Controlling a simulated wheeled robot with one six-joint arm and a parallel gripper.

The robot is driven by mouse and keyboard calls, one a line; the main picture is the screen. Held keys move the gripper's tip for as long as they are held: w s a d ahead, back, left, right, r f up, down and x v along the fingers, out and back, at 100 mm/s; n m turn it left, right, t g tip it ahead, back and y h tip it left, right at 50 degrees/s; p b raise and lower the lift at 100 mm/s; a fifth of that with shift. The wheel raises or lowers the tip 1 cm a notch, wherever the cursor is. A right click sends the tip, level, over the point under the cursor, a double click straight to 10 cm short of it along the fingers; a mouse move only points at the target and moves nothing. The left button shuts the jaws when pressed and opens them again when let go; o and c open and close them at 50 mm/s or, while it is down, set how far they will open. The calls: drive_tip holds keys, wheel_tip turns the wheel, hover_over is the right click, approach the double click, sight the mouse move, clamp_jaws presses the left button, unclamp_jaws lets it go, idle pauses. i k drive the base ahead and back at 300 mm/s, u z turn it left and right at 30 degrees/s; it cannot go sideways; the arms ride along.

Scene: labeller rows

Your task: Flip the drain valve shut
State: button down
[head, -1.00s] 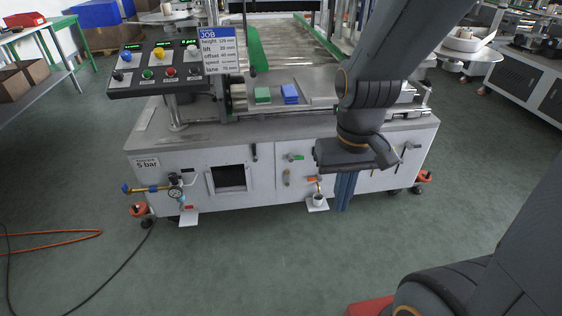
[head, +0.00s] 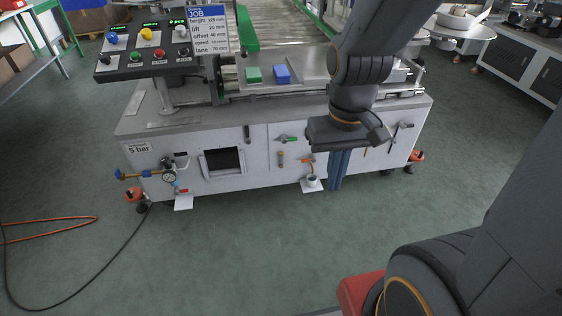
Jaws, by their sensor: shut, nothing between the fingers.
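A small valve with an orange-red lever (head: 307,160) is on the front of the white machine cabinet, above a small cup (head: 312,183) on a white shelf. Another red lever (head: 182,190) sits low at the left, below a round gauge (head: 169,177). No readable label shows which one is the drain valve. The orange-red lever looks roughly level, pointing left. My gripper (head: 347,134) is dark and shut, with nothing held. It is in front of the cabinet, above and right of the orange-red lever in the picture.
A green lever (head: 289,139) and a brass fitting (head: 281,158) are close by on the cabinet. A control panel (head: 147,52) stands at upper left.

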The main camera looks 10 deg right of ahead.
sight(313, 159)
drive_tip(key=k, duration=0.65)
drive_tip(key=u, duration=0.75)
drive_tip(key=i, duration=1.2)
drive_tip(key=z, duration=0.3)
